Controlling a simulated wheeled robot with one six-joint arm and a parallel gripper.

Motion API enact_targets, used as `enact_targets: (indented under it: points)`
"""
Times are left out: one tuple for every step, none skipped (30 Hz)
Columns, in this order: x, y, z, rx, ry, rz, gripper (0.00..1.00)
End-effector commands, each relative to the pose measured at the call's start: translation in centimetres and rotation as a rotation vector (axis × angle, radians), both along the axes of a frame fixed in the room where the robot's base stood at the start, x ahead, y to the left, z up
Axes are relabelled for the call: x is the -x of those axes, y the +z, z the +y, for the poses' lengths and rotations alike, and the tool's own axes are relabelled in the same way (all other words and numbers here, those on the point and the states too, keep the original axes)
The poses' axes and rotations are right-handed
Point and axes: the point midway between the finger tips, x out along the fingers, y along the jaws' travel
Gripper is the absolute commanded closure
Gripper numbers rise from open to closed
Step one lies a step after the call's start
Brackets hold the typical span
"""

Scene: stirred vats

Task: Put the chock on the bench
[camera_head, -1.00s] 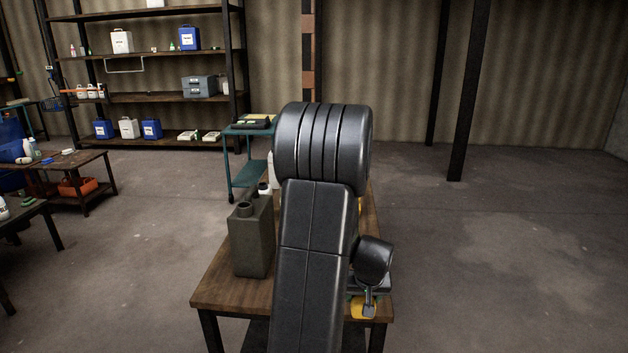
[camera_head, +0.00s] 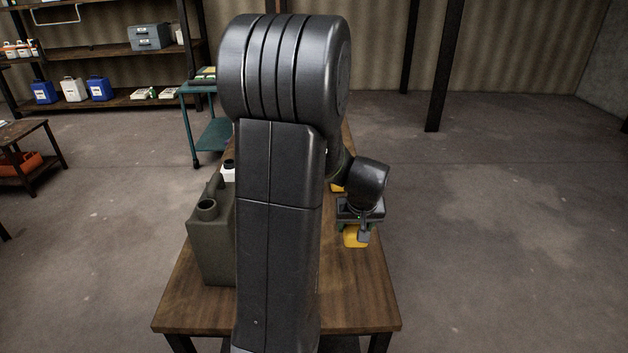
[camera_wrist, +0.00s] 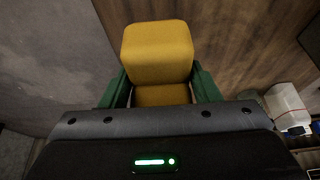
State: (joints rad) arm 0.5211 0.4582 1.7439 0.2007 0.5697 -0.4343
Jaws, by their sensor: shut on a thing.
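The yellow chock (camera_wrist: 158,48) is held in my gripper (camera_wrist: 160,88), between its two green fingers in the wrist view. In the head view the chock (camera_head: 355,237) shows below my gripper (camera_head: 361,226), over the right side of the wooden bench (camera_head: 205,308). In the wrist view the bench top (camera_wrist: 235,40) lies to the right of the chock and grey floor to the left. I cannot tell whether the chock touches the bench. My arm hides the middle of the bench in the head view.
A dark jerrycan (camera_head: 211,245) stands on the bench's left side, with a white container (camera_head: 228,172) behind it. Another yellow thing (camera_head: 337,188) is partly hidden behind my arm. A teal cart (camera_head: 212,135) stands beyond. The bench's front right is clear.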

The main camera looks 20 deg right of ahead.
Motion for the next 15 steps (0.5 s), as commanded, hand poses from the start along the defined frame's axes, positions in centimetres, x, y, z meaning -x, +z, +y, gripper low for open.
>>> enact_targets:
  points:
    - [0.0,-0.4,0.0,-0.001,-0.001,0.001,0.76]
    - [0.0,-0.8,0.0,-0.002,-0.001,0.002,0.76]
    - [0.1,-1.5,0.0,-0.002,0.000,0.005,0.76]
    - [0.1,-2.0,0.0,-0.002,0.000,0.004,0.76]
    - [0.1,-2.7,0.0,-0.002,0.000,0.006,0.76]
    - [0.0,-3.5,0.0,-0.002,-0.001,0.004,0.76]
    - [0.0,-4.0,0.0,-0.003,0.000,0.004,0.76]
    - [0.1,-4.5,0.0,-0.002,-0.001,0.004,0.76]
    - [0.1,-5.1,0.0,-0.002,-0.001,0.004,0.76]
    - [0.1,-5.5,0.0,-0.001,-0.001,0.004,0.76]
    - [0.0,-5.8,0.0,-0.001,-0.001,0.003,0.76]
    - [0.0,-6.0,0.0,-0.002,-0.001,0.002,0.76]
    - [0.0,-6.2,0.0,-0.001,0.000,0.001,0.76]
    - [0.0,-6.3,0.0,0.000,0.000,0.001,0.76]
    - [0.0,-6.6,0.0,0.000,0.000,0.001,0.76]
